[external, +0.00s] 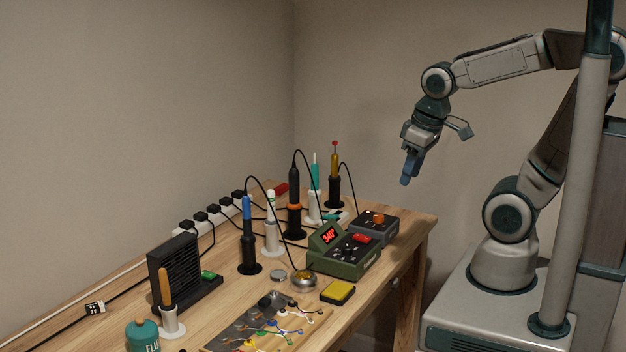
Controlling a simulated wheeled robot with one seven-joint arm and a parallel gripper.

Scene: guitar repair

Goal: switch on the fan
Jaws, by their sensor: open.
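The fan is a black box-shaped unit (174,266) with a slatted front, standing upright at the left of the wooden bench. A small green switch (209,275) sits on its base at the right side; whether it is on cannot be told. My gripper (405,181) is high in the air above the bench's far right end, pointing down. It is open and empty, well away from the fan to the right.
Several soldering irons in stands, one a blue iron (247,225), rise between the fan and my gripper. A green soldering station (344,250) with a lit red display stands in front of a grey unit (375,226). A flux bottle (142,335) and a white power strip (205,220) are also here.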

